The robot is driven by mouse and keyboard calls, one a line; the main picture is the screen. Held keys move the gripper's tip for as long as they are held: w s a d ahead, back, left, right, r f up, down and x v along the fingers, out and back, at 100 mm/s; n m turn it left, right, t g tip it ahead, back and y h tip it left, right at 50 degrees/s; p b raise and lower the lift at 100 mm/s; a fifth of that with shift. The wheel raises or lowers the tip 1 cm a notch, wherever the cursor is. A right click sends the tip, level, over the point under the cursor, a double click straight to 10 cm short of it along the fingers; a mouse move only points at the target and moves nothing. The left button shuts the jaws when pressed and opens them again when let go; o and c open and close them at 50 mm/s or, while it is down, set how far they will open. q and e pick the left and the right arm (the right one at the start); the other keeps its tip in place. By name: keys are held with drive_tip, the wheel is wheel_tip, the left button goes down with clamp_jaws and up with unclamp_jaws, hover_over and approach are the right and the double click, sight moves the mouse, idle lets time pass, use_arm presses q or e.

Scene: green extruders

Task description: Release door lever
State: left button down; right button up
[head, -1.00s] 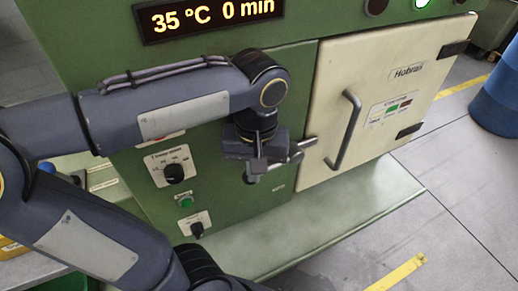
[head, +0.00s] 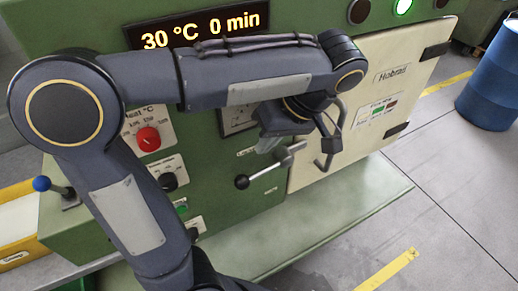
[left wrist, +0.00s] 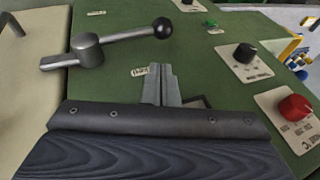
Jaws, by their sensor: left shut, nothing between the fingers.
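The door lever (head: 264,172) is a metal bar with a round hub and a black ball knob, on the green machine front beside the cream door (head: 372,105). In the head view its knob points down and left, and its short end reaches toward the door edge. In the left wrist view the lever (left wrist: 122,40) lies beyond and left of the fingertips, with clear space between. My left gripper (head: 267,145) is just above the lever in the head view, partly hidden by its own wrist. Its fingers (left wrist: 161,83) are shut together and empty.
A bent door handle (head: 332,145) stands out close to my left wrist. Knobs, including a red one (head: 148,139), and a display reading 30 °C, 0 min (head: 197,31) are on the machine. A blue barrel (head: 493,85) stands right; the floor in front is open.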

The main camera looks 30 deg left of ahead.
sight(274, 165)
use_arm(q)
drive_tip(key=x, duration=0.8)
drive_tip(key=shift+a+f, duration=0.15)
drive_tip(key=shift+f, duration=0.15)
